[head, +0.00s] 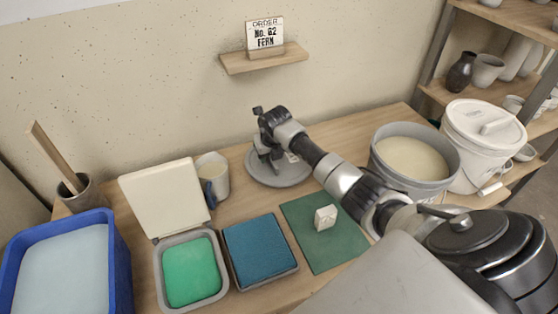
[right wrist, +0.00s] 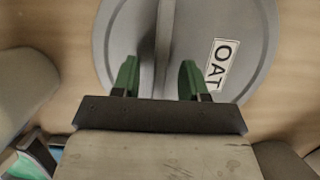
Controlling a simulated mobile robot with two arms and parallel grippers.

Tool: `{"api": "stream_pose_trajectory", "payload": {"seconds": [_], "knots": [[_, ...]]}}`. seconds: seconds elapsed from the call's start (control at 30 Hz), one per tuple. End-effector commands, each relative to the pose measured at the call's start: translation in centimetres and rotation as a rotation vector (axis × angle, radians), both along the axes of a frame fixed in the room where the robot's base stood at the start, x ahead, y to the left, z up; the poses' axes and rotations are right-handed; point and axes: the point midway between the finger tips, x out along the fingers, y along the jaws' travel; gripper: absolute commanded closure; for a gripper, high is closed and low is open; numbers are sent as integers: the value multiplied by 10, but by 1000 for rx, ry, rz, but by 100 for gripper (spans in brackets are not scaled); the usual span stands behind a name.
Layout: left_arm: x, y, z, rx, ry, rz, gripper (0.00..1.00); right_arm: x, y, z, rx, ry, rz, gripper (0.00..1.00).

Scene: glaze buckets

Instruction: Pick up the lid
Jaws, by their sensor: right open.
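A round grey lid (head: 290,178) lies flat on the wooden table near the wall. In the right wrist view the lid (right wrist: 120,32) carries a white label (right wrist: 221,63) reading OAT. A raised grey bar handle (right wrist: 164,40) runs across its middle. My right gripper (head: 268,157) is over the lid, pointing down. In the right wrist view its green fingers (right wrist: 158,72) are open, one on each side of the handle, with gaps visible. I cannot tell how far down they reach. My left gripper is not in view.
An open grey bucket (head: 412,157) and a lidded white bucket (head: 474,158) stand right, beside my arm. A cup (head: 212,172), an open box with green content (head: 190,270), a blue pad (head: 260,250) and a green mat (head: 325,250) lie left and in front.

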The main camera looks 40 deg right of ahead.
Motion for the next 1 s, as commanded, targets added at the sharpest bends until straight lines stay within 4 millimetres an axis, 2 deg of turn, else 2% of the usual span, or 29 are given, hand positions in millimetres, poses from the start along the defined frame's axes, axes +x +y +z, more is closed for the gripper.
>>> {"api": "stream_pose_trajectory", "payload": {"seconds": [0.6, 0.9, 1.0], "knots": [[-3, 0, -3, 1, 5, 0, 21, 0, 0, -4, 0, 0, -1, 56], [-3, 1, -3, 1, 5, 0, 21, 0, 0, -4, 0, 0, -1, 100], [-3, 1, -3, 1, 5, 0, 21, 0, 0, -4, 0, -1, -1, 100]]}}
